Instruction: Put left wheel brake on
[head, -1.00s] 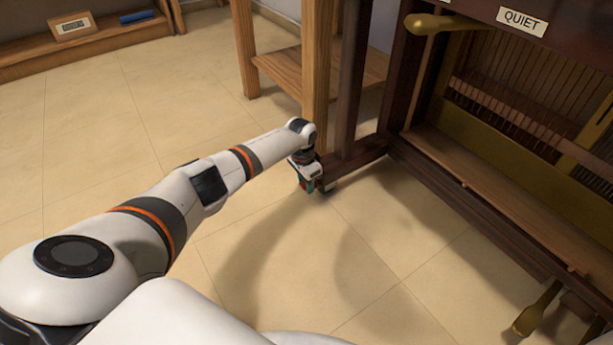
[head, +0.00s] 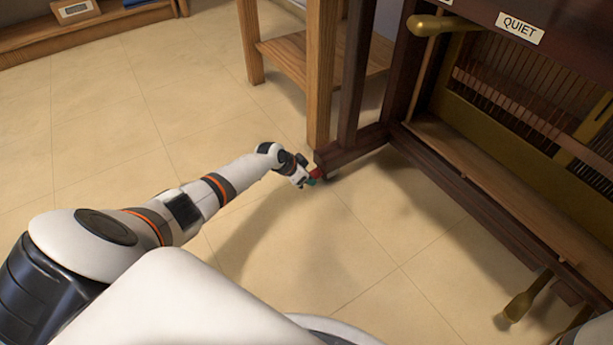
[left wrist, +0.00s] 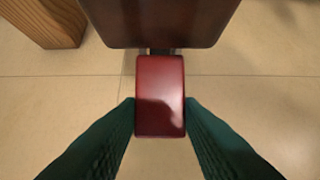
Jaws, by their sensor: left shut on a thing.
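The left wheel brake is a red lever (left wrist: 160,95) with rounded corners, jutting from under the dark wooden foot (left wrist: 160,20) of the piano in the left wrist view. In the head view the red lever (head: 317,173) is small and partly hidden at the end of the piano's foot (head: 350,150). My left gripper (head: 310,182) is low by the floor at that foot. In the left wrist view its green fingers (left wrist: 160,118) are shut on the red lever, one on each side. The wheel is hidden. My right gripper is not in view.
A wooden stand (head: 320,80) rises just behind the piano's foot. The open piano front with a QUIET label (head: 520,27) is at the right, with a brass pedal (head: 528,297) low down. The tiled floor (head: 130,120) at the left is clear.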

